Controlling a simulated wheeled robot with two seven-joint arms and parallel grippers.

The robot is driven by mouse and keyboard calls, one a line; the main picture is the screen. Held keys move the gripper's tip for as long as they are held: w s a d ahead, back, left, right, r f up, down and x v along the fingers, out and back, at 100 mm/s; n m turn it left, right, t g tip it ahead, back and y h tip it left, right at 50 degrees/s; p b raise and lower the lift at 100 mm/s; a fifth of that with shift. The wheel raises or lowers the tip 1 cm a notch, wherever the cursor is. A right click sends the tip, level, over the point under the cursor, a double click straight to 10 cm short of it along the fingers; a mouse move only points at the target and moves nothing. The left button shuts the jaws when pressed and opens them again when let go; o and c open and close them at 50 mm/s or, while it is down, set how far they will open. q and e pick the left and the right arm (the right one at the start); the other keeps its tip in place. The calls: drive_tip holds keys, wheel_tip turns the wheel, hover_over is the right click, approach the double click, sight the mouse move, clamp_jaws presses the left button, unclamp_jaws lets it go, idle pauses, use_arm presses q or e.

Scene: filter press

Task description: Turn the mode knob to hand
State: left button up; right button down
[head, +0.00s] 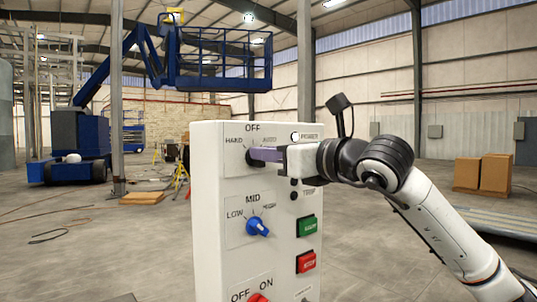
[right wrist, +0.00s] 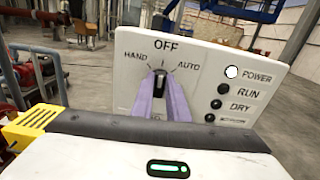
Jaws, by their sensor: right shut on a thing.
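The black mode knob (head: 250,157) is at the top of the white control panel (head: 208,235), under the labels HAND, OFF and AUTO. In the right wrist view the knob (right wrist: 160,78) stands about upright, roughly toward OFF; its exact pointing is partly hidden by the fingers. My right gripper (head: 258,154) reaches in from the right and is shut on the knob. Its purple fingers (right wrist: 162,96) sit on both sides of the knob. My left gripper is not in view.
Below the knob are a blue LOW/MID/HIGH knob (head: 257,227), a green button (head: 306,225), a red button (head: 305,261) and a red OFF/ON knob (head: 257,298). The white POWER lamp (right wrist: 233,72) sits right of the mode knob. A blue lift (head: 80,140) stands far behind.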

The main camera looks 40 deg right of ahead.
drive_tip(key=shift+a+f+n+b, duration=0.1)
drive_tip(key=shift+n+b, duration=0.1)
drive_tip(key=shift+n, duration=1.2)
drive_tip(key=shift+a+r+n+b, duration=0.15)
drive_tip(key=shift+n+b, duration=0.1)
drive_tip(key=shift+n, duration=1.15)
drive_tip(key=shift+a+f+n+b, duration=0.1)
drive_tip(key=shift+f+n+b, duration=0.1)
drive_tip(key=shift+n, duration=1.2)
drive_tip(key=c, duration=1.7)
unclamp_jaws()
